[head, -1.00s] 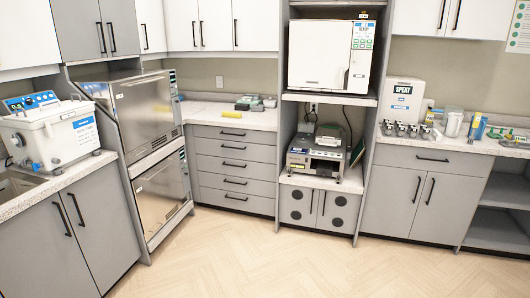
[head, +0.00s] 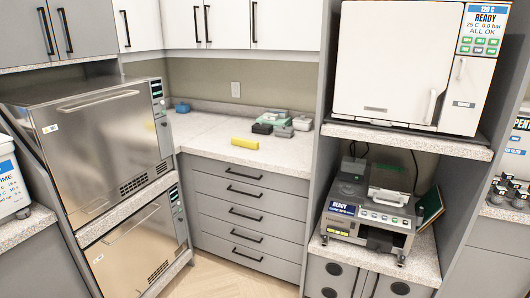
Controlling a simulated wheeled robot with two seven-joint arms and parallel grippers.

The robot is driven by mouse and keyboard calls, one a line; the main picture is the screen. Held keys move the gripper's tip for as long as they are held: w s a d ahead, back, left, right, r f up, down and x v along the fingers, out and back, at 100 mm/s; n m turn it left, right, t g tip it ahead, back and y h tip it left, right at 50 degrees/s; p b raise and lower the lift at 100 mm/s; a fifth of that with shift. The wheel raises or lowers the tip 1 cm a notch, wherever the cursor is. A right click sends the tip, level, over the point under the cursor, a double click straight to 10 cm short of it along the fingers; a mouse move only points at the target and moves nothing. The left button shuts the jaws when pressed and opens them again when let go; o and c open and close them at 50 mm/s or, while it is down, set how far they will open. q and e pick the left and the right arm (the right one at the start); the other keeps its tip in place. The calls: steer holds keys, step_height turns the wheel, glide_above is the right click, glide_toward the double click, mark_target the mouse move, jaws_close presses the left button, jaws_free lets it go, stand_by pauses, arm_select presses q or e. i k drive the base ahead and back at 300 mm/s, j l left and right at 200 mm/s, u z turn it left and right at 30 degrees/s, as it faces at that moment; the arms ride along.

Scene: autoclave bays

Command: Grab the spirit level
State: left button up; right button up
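A small yellow bar-shaped block (head: 245,143), which looks like the spirit level, lies flat on the pale speckled corner counter (head: 205,140) near its front edge. It is too small to make out any vial or marking. Nothing covers it. Neither of my grippers is in view.
Behind the yellow block are a green-topped box (head: 272,117) and small dark and grey items (head: 283,131). A blue item (head: 182,107) sits further left. Steel ovens (head: 100,130) stand at left, a white autoclave (head: 400,65) and a sealing machine (head: 370,205) at right.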

mark_target(247, 144)
steer(key=i+l+u, duration=0.1)
steer(key=i+u, duration=0.2)
steer(key=i, duration=0.5)
steer(key=i+u, duration=0.15)
steer(key=i, duration=0.45)
steer(key=i+u, duration=0.2)
steer(key=i, duration=0.35)
steer(key=i+l+u, duration=0.15)
steer(key=i, duration=0.4)
steer(key=i+l, duration=0.35)
steer(key=i, duration=0.1)
